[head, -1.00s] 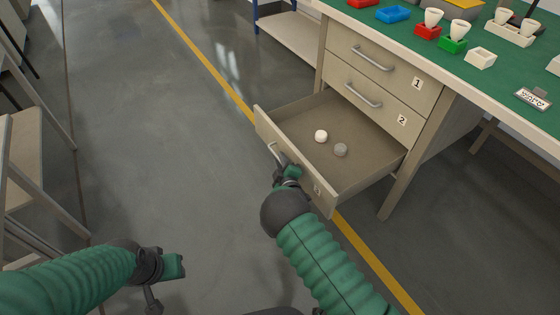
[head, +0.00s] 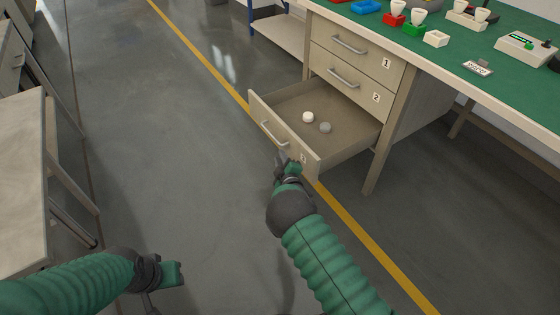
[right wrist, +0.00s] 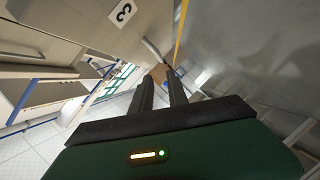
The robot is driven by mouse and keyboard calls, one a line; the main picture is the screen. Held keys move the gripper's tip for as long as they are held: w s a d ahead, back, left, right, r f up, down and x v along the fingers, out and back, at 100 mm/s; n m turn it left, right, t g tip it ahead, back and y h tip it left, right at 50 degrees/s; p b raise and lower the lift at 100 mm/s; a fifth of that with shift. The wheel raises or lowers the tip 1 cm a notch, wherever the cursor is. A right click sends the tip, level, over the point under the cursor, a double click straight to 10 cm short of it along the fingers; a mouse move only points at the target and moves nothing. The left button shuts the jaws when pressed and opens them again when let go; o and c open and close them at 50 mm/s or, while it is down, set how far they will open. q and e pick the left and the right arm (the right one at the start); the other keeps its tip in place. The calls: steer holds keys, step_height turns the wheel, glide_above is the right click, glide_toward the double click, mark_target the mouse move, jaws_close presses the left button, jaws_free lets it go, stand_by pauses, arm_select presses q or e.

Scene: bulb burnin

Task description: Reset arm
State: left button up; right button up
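My right gripper (head: 283,158) is just in front of the open bottom drawer (head: 255,112), near its right front corner and apart from the handle (head: 274,135). In the right wrist view its two dark fingers (right wrist: 160,78) stand apart with an empty gap, and the drawer handle (right wrist: 152,48) lies beyond the tips.
Drawers 1 (head: 352,60) and 2 (head: 345,88) are shut. The green bench top (head: 510,75) holds coloured trays with white cups, a label and a device. A pale table (head: 25,180) stands at the left. The floor (head: 180,170) between is clear.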

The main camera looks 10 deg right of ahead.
steer(key=s+d+r+m+g+h, duration=0.1)
steer(key=s+d+r+m+g, duration=0.25)
steer(key=s, duration=0.25)
steer(key=s+d+r+m+g+h, duration=0.1)
steer(key=s+d+r+m+g, duration=0.2)
steer(key=s+m, duration=0.15)
steer(key=s+a+r+m+g+y+p, duration=0.1)
steer(key=s+a+r+m+g+p, duration=0.15)
steer(key=s, duration=1.25)
steer(key=s+a+r+m+g+y+p, duration=0.1)
steer(key=s+r+g, duration=0.3)
steer(key=s, duration=1.1)
steer(key=w+p+v, duration=0.3)
steer(key=p+v, duration=1.4)
steer(key=p, duration=0.1)
steer(key=w+r+p+v, duration=0.1)
steer(key=w+p+v, duration=0.3)
steer(key=p+v, duration=1.4)
steer(key=shift+w+r, duration=0.45)
steer(key=shift+r, duration=0.15)
